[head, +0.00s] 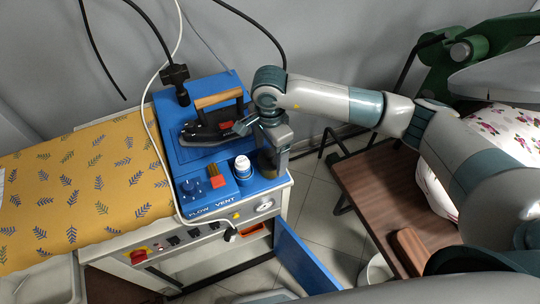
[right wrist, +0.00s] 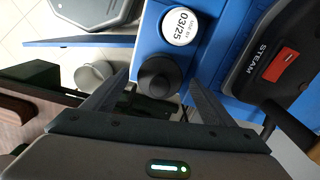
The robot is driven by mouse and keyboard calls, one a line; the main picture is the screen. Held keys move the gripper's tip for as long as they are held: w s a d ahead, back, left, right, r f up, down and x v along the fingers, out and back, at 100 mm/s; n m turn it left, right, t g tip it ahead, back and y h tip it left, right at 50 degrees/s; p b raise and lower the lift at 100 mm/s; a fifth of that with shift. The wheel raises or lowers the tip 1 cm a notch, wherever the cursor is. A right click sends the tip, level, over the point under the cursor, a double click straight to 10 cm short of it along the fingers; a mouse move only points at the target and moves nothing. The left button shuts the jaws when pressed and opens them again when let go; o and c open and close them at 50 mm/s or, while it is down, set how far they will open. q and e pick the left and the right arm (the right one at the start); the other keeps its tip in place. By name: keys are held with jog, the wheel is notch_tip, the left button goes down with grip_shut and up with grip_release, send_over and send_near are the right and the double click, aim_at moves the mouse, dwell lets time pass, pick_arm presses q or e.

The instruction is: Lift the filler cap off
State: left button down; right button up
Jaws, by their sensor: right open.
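The filler cap, a dark round knob (right wrist: 158,76), shows in the right wrist view at the edge of the blue top, between the fingers of my right gripper (right wrist: 160,92). The fingers are apart, one on each side of it, and I cannot tell whether they touch it. In the head view my right gripper (head: 276,156) points down at the right front corner of the blue unit (head: 210,150) and mostly hides the cap. My left gripper is not in view.
A white-topped bottle (head: 242,166) marked 03/25 stands close beside the cap. An iron (head: 212,126) with a wooden handle rests behind it. A blue door (head: 303,258) hangs open below. A brown table (head: 385,185) stands right.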

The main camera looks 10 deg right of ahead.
aim_at(270, 152)
dwell(0.3)
jog(key=c, duration=1.1)
jog(key=shift+r, duration=0.1)
jog(key=shift+r+b, duration=0.4)
jog(key=shift+r, duration=0.15)
notch_tip(270, 152, up, 8)
jog(key=b, duration=0.3)
jog(key=shift+f, duration=0.25)
jog(key=shift+r, duration=0.6)
